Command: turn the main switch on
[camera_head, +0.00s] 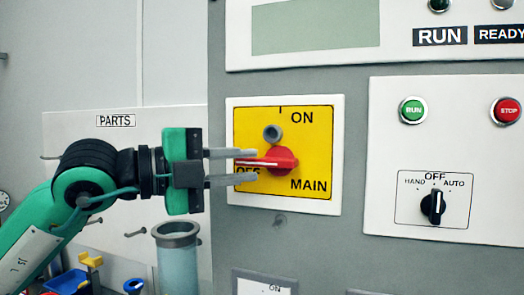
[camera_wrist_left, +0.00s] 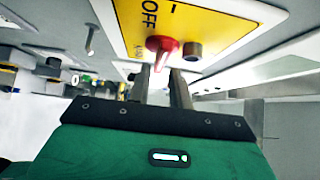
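The main switch is a red rotary handle (camera_head: 283,160) on a yellow plate (camera_head: 318,150) marked ON at the top, OFF at the left and MAIN below. Its lever points left, at OFF. My left gripper (camera_head: 256,167) reaches in from the left, one finger above the lever and one below it. The fingers are spread, and I cannot tell whether either touches the lever. In the left wrist view the red handle (camera_wrist_left: 163,46) shows just beyond the gap between the fingertips (camera_wrist_left: 160,72). My right gripper is not in view.
A grey round knob (camera_head: 272,132) stands out from the yellow plate just above the handle. To the right is a panel with a green RUN button (camera_head: 413,110), a red STOP button (camera_head: 507,111) and a black selector (camera_head: 433,207). A cylindrical container (camera_head: 178,262) stands below my left gripper.

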